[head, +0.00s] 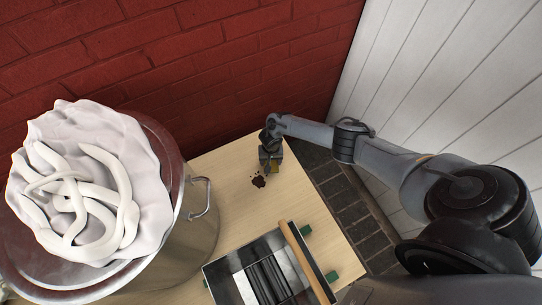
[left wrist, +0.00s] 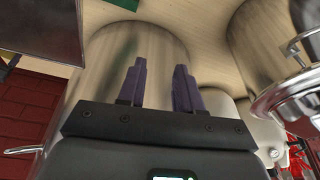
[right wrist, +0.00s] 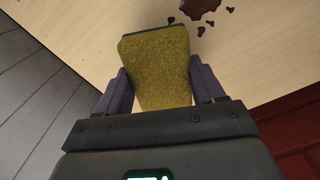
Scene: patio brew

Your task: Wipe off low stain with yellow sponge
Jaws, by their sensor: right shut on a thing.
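A dark brown stain (head: 258,181) of several splotches lies on the light wooden table (head: 228,170) near its far right part. My right gripper (head: 272,160) is shut on the yellow sponge (head: 274,169), just beyond and right of the stain. In the right wrist view the sponge (right wrist: 158,62) sits between both fingers, with a dark edge at its far end, and the stain (right wrist: 200,8) shows just past it. I cannot tell whether the sponge touches the table. My left gripper (left wrist: 160,85) shows in the left wrist view with its fingers apart and nothing between them.
A large metal pot (head: 190,240) with a white cloth-like heap (head: 90,180) on top stands at the left. A metal tray with a wooden bar (head: 305,262) sits at the table's front. A red brick wall (head: 190,70) and white plank wall (head: 440,80) enclose the back and right.

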